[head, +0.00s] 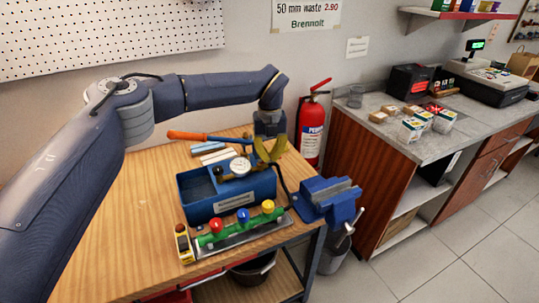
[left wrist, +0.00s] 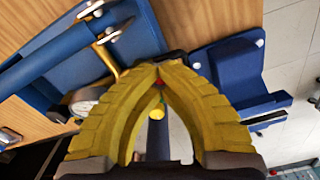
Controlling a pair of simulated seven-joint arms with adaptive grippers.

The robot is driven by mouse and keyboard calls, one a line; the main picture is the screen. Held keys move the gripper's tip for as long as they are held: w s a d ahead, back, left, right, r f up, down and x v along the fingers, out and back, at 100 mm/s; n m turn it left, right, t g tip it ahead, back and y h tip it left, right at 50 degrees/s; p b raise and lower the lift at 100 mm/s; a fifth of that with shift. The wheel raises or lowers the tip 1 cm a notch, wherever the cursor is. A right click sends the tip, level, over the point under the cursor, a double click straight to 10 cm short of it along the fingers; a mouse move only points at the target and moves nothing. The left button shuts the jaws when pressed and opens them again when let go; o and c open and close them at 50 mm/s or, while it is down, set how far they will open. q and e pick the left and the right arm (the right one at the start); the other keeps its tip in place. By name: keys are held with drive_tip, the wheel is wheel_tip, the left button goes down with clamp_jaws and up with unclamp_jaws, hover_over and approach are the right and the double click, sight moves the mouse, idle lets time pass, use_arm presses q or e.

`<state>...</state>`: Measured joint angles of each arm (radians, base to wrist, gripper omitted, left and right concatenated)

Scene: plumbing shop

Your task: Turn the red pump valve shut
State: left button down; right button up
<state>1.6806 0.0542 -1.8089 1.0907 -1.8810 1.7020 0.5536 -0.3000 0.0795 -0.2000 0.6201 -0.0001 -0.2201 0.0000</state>
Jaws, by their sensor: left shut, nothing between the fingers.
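The blue test pump (head: 205,200) sits on the bench with a round gauge (head: 240,166) on top. In front of it is a green manifold (head: 228,232) with a red knob (head: 215,225), a blue knob (head: 243,214) and a yellow knob (head: 268,206). My left gripper (head: 266,155), with olive fingers, is shut and empty just right of the gauge. In the left wrist view its tips (left wrist: 160,72) meet beside the pump. A small red patch (left wrist: 158,83) shows between the fingers; I cannot tell whether it is the valve. The fingers hide part of the pump.
A blue vise (head: 330,198) stands at the bench's right edge, close to the pump. An orange-handled tool (head: 187,135) lies behind the pump. A yellow-and-black item (head: 183,243) stands at the manifold's left end. A red fire extinguisher (head: 311,128) is behind the bench. Bare wood lies left.

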use_arm(q)
drive_tip(key=m, duration=0.3)
drive_tip(key=shift+s+a, duration=0.1)
drive_tip(key=shift+a, duration=0.15)
drive_tip(key=m, duration=0.2)
drive_tip(key=s+m, duration=0.1)
drive_tip(key=m, duration=0.1)
drive_tip(key=shift+s+m, duration=0.1)
drive_tip(key=shift+m, duration=0.2)
drive_tip(key=m, duration=0.2)
drive_tip(key=s+m, duration=0.1)
drive_tip(key=m, duration=0.3)
drive_tip(key=shift+s+a, duration=0.15)
drive_tip(key=shift+a, duration=0.25)
drive_tip(key=shift+s+m, duration=0.15)
drive_tip(key=shift+m, duration=0.25)
drive_tip(key=shift+s, duration=0.1)
drive_tip(key=c, duration=1.4)
unclamp_jaws()
drive_tip(key=shift+c, duration=0.2)
drive_tip(key=shift+o, duration=0.4)
